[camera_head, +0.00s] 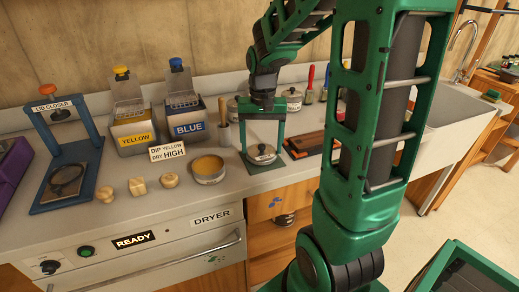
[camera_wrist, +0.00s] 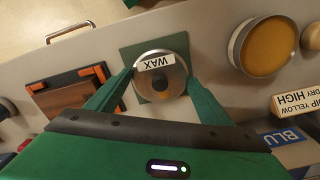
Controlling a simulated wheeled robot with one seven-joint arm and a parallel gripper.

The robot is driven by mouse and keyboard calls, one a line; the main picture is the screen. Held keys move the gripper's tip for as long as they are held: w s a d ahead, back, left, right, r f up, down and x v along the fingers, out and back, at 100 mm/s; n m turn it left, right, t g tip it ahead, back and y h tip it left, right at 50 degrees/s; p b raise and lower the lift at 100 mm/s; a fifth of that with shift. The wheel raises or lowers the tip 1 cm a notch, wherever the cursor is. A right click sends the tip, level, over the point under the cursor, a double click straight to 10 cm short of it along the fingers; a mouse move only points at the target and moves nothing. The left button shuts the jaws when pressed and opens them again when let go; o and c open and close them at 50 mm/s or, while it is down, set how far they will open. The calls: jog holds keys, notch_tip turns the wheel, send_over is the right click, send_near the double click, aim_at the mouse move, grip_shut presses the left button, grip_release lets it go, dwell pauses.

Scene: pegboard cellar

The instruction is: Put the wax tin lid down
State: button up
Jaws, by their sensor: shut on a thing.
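The wax tin lid (camera_head: 262,154) is a round silvery disc with a dark knob. In the wrist view the lid (camera_wrist: 147,83) carries a "WAX" label. My gripper (camera_head: 263,147) points down and is shut on the lid, a green finger at each side of its rim. The lid is over a dark green square mat (camera_head: 283,162), low or resting; I cannot tell whether it touches. The mat (camera_wrist: 130,57) also shows around the lid in the wrist view. The open tin of yellow wax (camera_head: 208,169) stands to the left of the mat.
A "DIP YELLOW DRY HIGH" sign (camera_head: 167,151), wooden pieces (camera_head: 138,186) and the blue lid closer stand (camera_head: 48,145) are to the left. Yellow (camera_head: 134,136) and blue (camera_head: 187,127) bins stand behind. An orange-cornered wooden tray (camera_head: 306,144) lies close right of the mat.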

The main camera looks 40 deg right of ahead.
aim_at(261, 145)
jog(key=shift+f, duration=0.95)
jog(key=o, duration=1)
jog(key=shift+f, duration=0.1)
jog(key=shift+o, duration=0.2)
notch_tip(261, 145, up, 11)
jog(key=shift+r, duration=0.1)
jog(key=s+f, duration=0.2)
jog(key=s, duration=0.8)
jog(key=s+f+n, duration=0.1)
jog(key=s+f, duration=0.2)
jog(key=s, duration=0.7)
jog(key=shift+s+a+f, duration=0.3)
jog(key=shift+s+a, duration=0.1)
